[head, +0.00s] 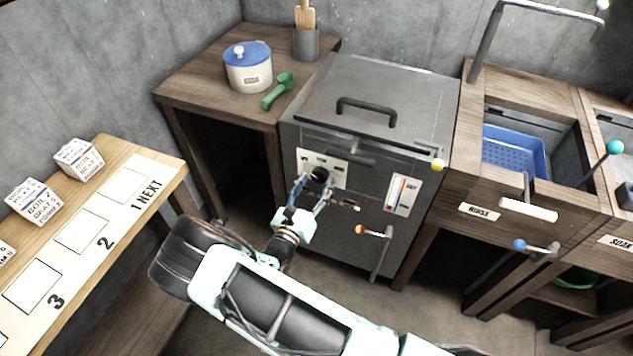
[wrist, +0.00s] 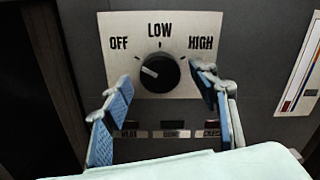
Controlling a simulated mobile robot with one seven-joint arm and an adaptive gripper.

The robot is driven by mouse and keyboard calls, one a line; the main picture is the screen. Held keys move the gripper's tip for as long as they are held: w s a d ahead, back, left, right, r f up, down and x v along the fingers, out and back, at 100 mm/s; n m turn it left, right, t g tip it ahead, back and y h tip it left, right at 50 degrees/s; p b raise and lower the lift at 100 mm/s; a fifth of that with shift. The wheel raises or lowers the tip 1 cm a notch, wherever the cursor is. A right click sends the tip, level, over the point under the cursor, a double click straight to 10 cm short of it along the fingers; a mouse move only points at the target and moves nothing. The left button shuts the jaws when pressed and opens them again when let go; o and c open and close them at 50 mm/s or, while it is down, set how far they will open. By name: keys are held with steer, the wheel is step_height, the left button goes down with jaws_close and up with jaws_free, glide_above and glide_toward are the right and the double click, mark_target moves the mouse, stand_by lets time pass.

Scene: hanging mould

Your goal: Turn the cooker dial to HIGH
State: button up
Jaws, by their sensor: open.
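The cooker (head: 365,95) is a dark grey box with a black handle on its lid. Its round black dial (wrist: 160,73) sits on a pale plate (wrist: 200,24) marked OFF, LOW and HIGH from left to right. The dial's white pointer line points left and slightly up, toward the OFF side. My gripper (wrist: 164,82) is open, with one blue-padded finger to the left of the dial and one to the right. The fingertips are apart from the dial's sides as far as I can see.
A gauge (head: 398,195) and an orange-knobbed lever (head: 361,230) are right of the dial. Dark small windows (wrist: 172,134) lie below it. A side table (head: 205,85) holds a blue-lidded pot (head: 248,75) and green scoop (head: 277,92). A RINSE basin (head: 512,150) stands right.

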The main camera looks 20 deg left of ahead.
steer(key=shift+w, duration=0.5)
steer(key=shift+c, duration=0.4)
steer(key=c, duration=1.1)
